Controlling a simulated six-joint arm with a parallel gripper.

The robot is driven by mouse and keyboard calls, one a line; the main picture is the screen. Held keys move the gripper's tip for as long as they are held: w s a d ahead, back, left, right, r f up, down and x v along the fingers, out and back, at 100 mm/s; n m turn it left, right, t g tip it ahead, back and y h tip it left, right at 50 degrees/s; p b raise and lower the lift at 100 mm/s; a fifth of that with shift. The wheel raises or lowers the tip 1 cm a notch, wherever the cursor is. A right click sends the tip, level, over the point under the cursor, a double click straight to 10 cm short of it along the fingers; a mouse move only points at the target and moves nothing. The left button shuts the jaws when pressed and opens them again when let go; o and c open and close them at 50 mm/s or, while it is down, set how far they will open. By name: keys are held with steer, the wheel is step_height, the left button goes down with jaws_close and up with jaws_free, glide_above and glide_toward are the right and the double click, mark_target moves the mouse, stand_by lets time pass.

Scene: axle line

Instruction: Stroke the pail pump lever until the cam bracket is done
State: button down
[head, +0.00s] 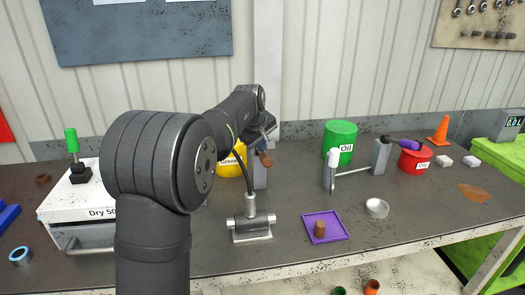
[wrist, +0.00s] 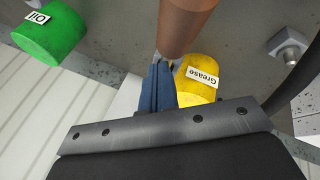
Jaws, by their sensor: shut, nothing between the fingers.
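The yellow grease pail (head: 231,168) stands behind my arm, which hides much of it; its labelled side shows in the wrist view (wrist: 197,90). A brown lever grip (head: 266,160) shows beside the pail, just below my gripper (head: 268,134). In the wrist view the brown grip (wrist: 185,28) lies right at the tips of my gripper (wrist: 163,65), whose blue fingers are together and empty. I cannot tell whether they touch it. A metal bracket (head: 252,236) with a crosswise cylinder stands on the bench in front, and a black hose runs to its top fitting.
A green oil can (head: 340,142), an axle stand (head: 356,172) and a red pail (head: 413,160) stand further right.

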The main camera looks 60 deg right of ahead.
mark_target(262, 154)
steer(key=shift+s+a+f, duration=0.2)
steer(key=shift+f, duration=0.55)
steer(key=shift+s+a+f, duration=0.15)
steer(key=shift+f, duration=0.55)
stand_by(1.4)
steer(key=shift+r, duration=0.15)
steer(key=shift+w+d+r, duration=0.2)
steer(key=shift+r, duration=0.6)
steer(key=shift+w+d+r, duration=0.2)
steer(key=shift+w+r, duration=0.05)
steer(key=shift+r, duration=0.55)
steer(key=shift+w+d+r, duration=0.2)
steer(key=shift+r, duration=0.6)
steer(key=r, duration=0.3)
steer(key=w+d+r, duration=0.1)
steer(key=shift+d+r, duration=0.1)
steer(key=shift+r, duration=0.25)
